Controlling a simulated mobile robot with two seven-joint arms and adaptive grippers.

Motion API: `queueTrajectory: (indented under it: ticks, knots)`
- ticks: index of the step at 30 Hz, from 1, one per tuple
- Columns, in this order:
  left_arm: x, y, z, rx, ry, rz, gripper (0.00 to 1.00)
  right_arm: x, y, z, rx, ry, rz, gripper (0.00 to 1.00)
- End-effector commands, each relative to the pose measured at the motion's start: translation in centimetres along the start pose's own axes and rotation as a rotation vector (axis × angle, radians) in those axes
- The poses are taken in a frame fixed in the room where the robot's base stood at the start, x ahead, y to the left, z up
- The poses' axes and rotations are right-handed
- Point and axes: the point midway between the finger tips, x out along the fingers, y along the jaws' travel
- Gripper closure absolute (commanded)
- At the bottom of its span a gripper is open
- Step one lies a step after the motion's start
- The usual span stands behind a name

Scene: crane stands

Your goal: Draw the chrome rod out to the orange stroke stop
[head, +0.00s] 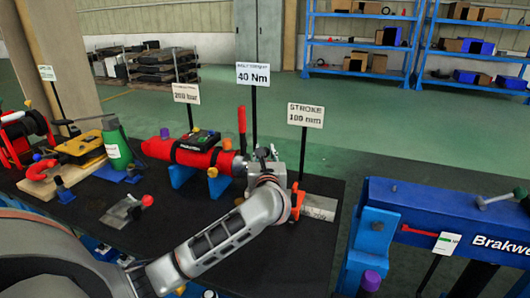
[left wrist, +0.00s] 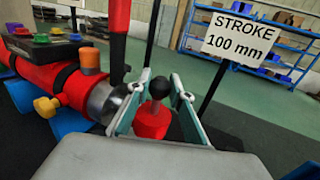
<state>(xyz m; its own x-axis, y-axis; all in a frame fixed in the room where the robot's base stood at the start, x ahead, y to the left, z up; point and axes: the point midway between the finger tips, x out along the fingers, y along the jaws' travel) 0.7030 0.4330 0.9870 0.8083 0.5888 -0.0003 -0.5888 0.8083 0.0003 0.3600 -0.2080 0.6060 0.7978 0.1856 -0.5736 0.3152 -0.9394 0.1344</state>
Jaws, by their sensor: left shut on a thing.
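The red cylinder (head: 205,157) lies on blue supports on the black bench, with a metal end collar (head: 239,165) at its right end. It also shows at left in the left wrist view (left wrist: 72,90). My left gripper (head: 273,158) is just right of that collar. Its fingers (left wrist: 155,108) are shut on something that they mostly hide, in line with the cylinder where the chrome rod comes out. The orange stroke stop (head: 297,203) stands to the right of my gripper, partly behind my wrist. A red-orange piece with a dark ball knob (left wrist: 151,122) shows between the fingers.
The STROKE 100 mm sign (head: 305,115) stands behind my gripper on a thin post. A silver plate (head: 321,207) lies right of the stop. A blue Brakwell frame (head: 425,207) stands at right.

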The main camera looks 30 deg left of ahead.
Motion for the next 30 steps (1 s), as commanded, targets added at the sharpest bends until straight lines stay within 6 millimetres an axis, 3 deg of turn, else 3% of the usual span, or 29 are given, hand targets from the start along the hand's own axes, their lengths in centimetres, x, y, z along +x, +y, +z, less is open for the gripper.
queueTrajectory:
  ticks: [18,30]
  knots:
    - [-3.9,-9.2,-0.2,-0.002,0.003,-0.008,1.0,0.2,-0.2,0.8,-0.005,-0.008,-0.001,0.7]
    - [-4.2,-9.9,0.0,0.0,0.001,-0.008,1.0,0.2,0.0,0.8,-0.007,-0.007,0.002,0.7]
